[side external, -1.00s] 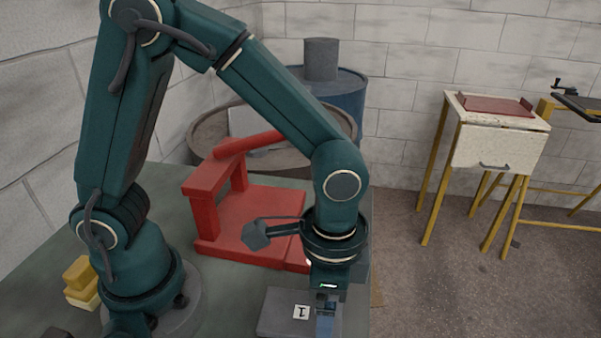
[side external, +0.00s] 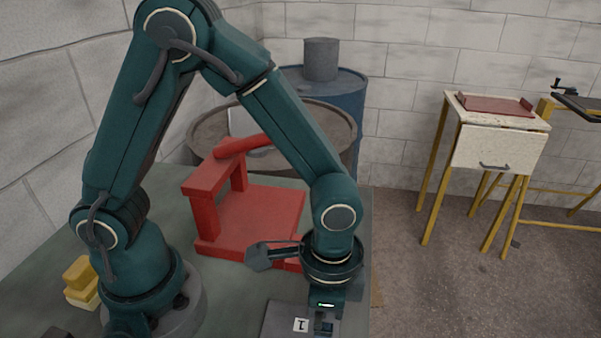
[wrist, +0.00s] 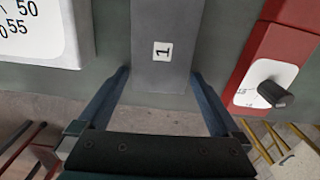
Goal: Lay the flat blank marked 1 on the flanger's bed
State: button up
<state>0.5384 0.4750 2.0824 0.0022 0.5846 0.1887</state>
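The flat grey blank marked 1 (side external: 281,317) is at the bottom of the side view, partly cut off by the frame edge. In the wrist view the blank (wrist: 165,20) runs away from me with its number facing up. My gripper (wrist: 161,73) has one finger along each side of the blank's near end, and the tips appear to press its edges. In the side view my gripper (side external: 324,325) is over the blank's right part. A red machine (side external: 262,215) with a flat bed and raised bar stands behind; no label names it as the flanger.
In the wrist view, a red part (wrist: 262,55) with a dark knob is right of the blank, and a white panel (wrist: 40,35) with numbers is left. Yellow blocks (side external: 80,282) lie by my base. A drum (side external: 352,110) and a white-topped stand (side external: 497,140) are farther back.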

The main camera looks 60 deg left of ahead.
notch_tip(320, 180, up, 5)
jog(key=shift+f, duration=0.2)
jog(key=s+a+r+n+t, duration=0.3)
jog(key=a+r+n+t, duration=0.2)
jog(key=a+r+n, duration=0.3)
jog(key=a+r, duration=0.2)
jog(key=a, duration=0.2)
jog(key=shift+s+a+r+t, duration=0.15)
jog(key=shift+s+r+t, duration=0.15)
jog(key=shift+s+r, duration=0.1)
